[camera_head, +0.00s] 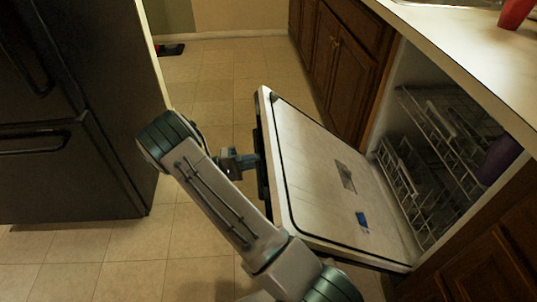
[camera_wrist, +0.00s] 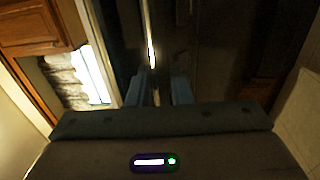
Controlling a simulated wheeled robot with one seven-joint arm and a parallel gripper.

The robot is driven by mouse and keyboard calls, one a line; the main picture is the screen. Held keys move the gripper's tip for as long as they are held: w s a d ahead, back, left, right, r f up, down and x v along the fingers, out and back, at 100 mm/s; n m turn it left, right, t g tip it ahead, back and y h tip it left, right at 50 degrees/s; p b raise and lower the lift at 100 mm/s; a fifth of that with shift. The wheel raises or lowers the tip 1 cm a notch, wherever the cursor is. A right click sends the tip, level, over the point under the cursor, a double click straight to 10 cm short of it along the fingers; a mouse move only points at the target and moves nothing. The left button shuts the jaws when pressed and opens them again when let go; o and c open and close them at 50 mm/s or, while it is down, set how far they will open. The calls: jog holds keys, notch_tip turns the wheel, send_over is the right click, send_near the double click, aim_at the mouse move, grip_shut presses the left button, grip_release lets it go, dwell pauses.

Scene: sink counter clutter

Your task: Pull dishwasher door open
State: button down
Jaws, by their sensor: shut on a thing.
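The dishwasher door (camera_head: 310,165) is partly open and tilted outward and down from the counter front, with its pale inner face showing. A blue patch (camera_head: 362,220) is on that face. My gripper (camera_head: 250,161) is at the door's dark outer side, near its upper edge, and is shut on the door there. The exact spot it grips is hidden by the dark surface. In the wrist view, the two bluish fingers (camera_wrist: 160,90) stand close to a dark, shiny surface. The open dishwasher (camera_head: 435,140) shows wire racks inside.
Wooden cabinets (camera_head: 335,50) stand beyond the door, under the light counter (camera_head: 470,60). A red object (camera_head: 515,14) is on the counter. A dark refrigerator (camera_head: 70,120) stands at the left. Tiled floor (camera_head: 215,75) is clear behind the door.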

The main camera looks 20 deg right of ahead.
jog(key=w+a+f+b, duration=0.1)
jog(key=f+b, duration=0.3)
jog(key=f, duration=0.4)
jog(key=w+a+f+b, duration=0.1)
jog(key=a+f+b, duration=0.3)
jog(key=f, duration=0.4)
jog(key=a+f+b, duration=0.3)
jog(key=f+b, duration=0.2)
jog(key=f, duration=0.4)
jog(key=shift+w+b, duration=0.35)
jog(key=shift+w, duration=0.05)
jog(key=c, duration=1.4)
grip_release()
jog(key=shift+a+r, duration=0.1)
jog(key=shift+a, duration=0.15)
jog(key=v, duration=0.7)
jog(key=shift+p, duration=0.45)
